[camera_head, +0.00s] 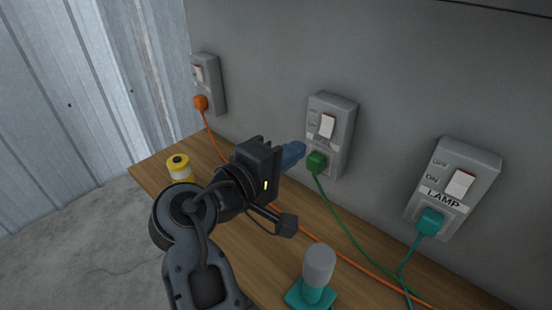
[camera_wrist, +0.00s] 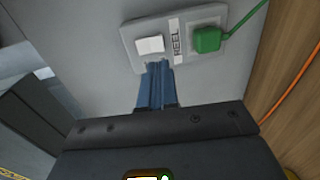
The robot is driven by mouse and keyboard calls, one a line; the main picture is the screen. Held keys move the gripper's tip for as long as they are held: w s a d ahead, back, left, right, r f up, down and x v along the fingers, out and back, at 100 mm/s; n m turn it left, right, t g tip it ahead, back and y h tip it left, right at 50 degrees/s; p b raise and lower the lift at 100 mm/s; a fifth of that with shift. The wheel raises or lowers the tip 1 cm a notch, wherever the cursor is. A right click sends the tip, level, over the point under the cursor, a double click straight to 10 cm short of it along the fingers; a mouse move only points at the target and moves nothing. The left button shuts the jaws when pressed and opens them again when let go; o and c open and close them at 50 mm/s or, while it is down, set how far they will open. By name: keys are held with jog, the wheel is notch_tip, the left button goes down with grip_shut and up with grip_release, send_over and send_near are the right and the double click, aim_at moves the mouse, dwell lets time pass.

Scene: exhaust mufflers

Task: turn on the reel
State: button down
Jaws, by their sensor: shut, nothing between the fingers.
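The reel switch box is the middle grey wall box (camera_head: 343,105), with a white rocker (camera_head: 327,126) and a green plug (camera_head: 316,162). In the wrist view the label on the plate (camera_wrist: 135,31) reads REEL, between the white rocker (camera_wrist: 150,45) and the green plug (camera_wrist: 208,39). My gripper (camera_head: 300,149) has its blue fingers together and empty, in front of the box's lower left side. In the wrist view the fingertips (camera_wrist: 158,64) are just below the rocker; I cannot tell whether they touch it. The rocker's on or off position is unclear.
A box labelled LAMP (camera_head: 469,172) with a teal plug (camera_head: 430,222) is at right. Another box (camera_head: 207,80) with an orange plug (camera_head: 201,102) is at left. A yellow cylinder (camera_head: 179,168) and a grey-topped teal object (camera_head: 318,265) stand on the wooden bench (camera_head: 225,245). Cables cross it.

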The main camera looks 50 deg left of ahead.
aim_at(324, 135)
jog(key=w, duration=0.4)
jog(key=w+f, duration=0.1)
jog(key=w, duration=0.2)
jog(key=shift+w+a, duration=0.1)
jog(key=shift+a, duration=0.15)
jog(key=shift+w+f+b, duration=0.25)
jog(key=shift+f+b, duration=0.05)
jog(key=shift+b, duration=0.35)
jog(key=shift+r+p, duration=0.3)
jog(key=shift+s, duration=0.1)
